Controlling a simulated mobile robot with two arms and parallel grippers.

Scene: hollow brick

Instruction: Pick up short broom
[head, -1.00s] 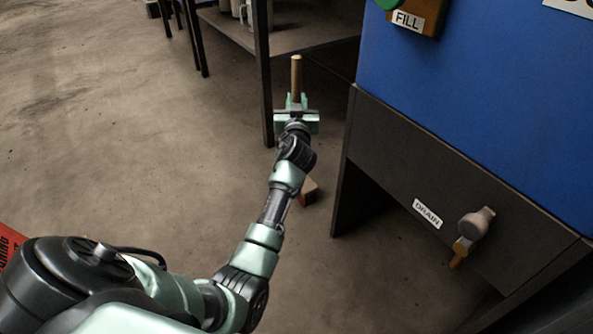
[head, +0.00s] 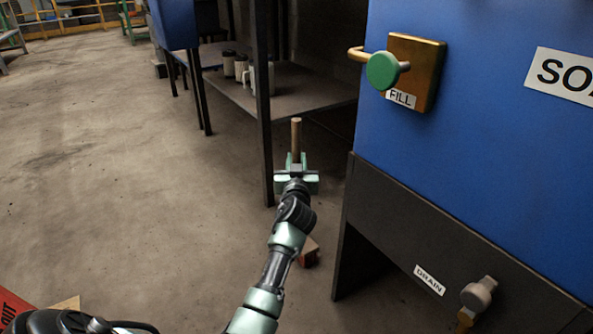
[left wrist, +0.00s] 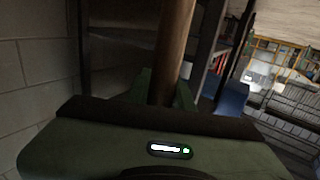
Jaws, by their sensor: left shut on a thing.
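The short broom's wooden handle (head: 296,137) stands upright in the head view, rising above my left gripper (head: 296,167). My left gripper is shut around the handle. In the left wrist view the handle (left wrist: 172,50) runs up between the gripper's green fingers (left wrist: 162,90). A reddish-brown block-like end (head: 309,252), likely the broom's head, shows low behind my forearm near the floor. My arm hides the part between, and I cannot tell whether this end touches the floor. My right gripper is not in view.
A blue tank (head: 470,150) on a dark base (head: 420,235) with drain and fill valves is close on the right. Open floor (head: 120,190) lies left.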

